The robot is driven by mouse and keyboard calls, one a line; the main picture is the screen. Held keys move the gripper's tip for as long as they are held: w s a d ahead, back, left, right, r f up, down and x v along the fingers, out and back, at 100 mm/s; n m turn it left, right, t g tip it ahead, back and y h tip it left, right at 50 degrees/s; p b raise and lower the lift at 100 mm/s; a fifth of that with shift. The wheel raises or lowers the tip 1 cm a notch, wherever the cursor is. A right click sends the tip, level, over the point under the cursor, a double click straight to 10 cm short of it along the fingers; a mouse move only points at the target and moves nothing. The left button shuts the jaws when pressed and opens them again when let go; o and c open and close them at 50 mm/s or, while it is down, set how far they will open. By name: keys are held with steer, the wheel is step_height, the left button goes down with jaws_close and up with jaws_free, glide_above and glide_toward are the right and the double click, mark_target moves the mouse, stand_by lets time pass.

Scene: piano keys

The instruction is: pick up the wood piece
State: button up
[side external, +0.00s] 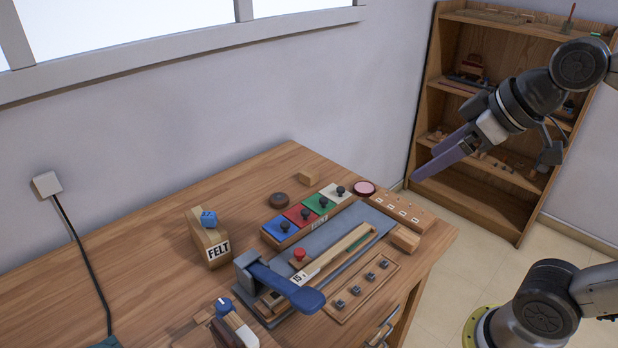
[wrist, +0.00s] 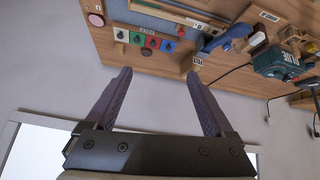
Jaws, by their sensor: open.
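Several wooden pieces could be the wood piece, and I cannot tell which one is meant. A small pale block (side external: 308,178) lies at the table's back edge, behind the row of coloured pads. Another small block (side external: 405,238) sits near the right edge. A long pale wooden bar (side external: 340,248) lies on the grey clamp fixture. My gripper (side external: 424,172) is raised high, right of and above the table, apart from all of these. In the wrist view its two purple fingers (wrist: 157,74) are spread wide with nothing between them.
The wooden table (side external: 130,285) also bears a FELT block (side external: 207,240), colour pads (side external: 302,215), a blue-handled lever (side external: 287,287) and a rail with small knobs (side external: 362,288). A GLUE container (wrist: 277,63) shows in the wrist view. A shelf (side external: 480,195) stands behind my arm.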

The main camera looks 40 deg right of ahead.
steer(key=w+r, duration=0.3)
steer(key=w, duration=0.4)
steer(key=m+g, duration=0.1)
steer(key=g, duration=0.2)
glide_above(315, 175)
steer(key=s, duration=0.3)
step_height(315, 175, down, 30)
steer(key=shift+w+d+f, duration=0.1)
steer(key=shift+f, duration=0.1)
steer(key=shift+w+x, duration=0.1)
steer(key=shift+x, duration=1.45)
steer(key=shift+w+x, duration=0.15)
steer(key=shift+x, duration=1.4)
